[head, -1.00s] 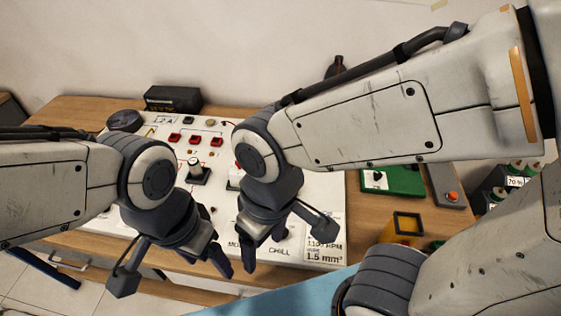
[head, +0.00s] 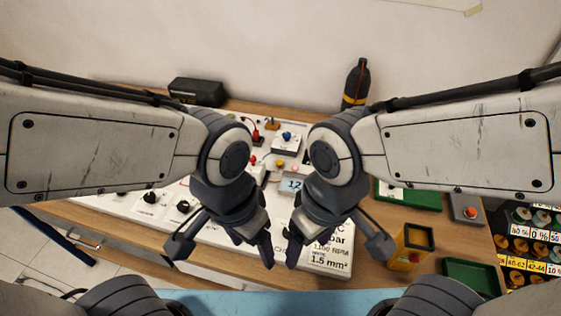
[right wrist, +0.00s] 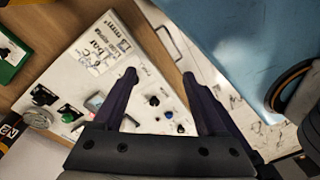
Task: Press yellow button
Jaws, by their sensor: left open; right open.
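A small yellow button (head: 280,163) is on the white panel (head: 215,232) in the head view. It shows in the gap between my two wrists, beyond both grippers. My left gripper (head: 252,249) is open and empty over the panel's near part. My right gripper (head: 303,252) is open and empty close to its right, near the panel's front edge. In the right wrist view, the right fingers (right wrist: 160,77) are spread with nothing between them, over the panel (right wrist: 88,72). I cannot make out the yellow button there. My wrists hide parts of the panel.
A blue button (head: 286,135), a red button (head: 252,160) and a small display (head: 292,184) are near the yellow button. Black knobs (head: 183,206) are at left. A yellow box (head: 412,245), green trays and a grey box with a red button (head: 467,208) stand at right.

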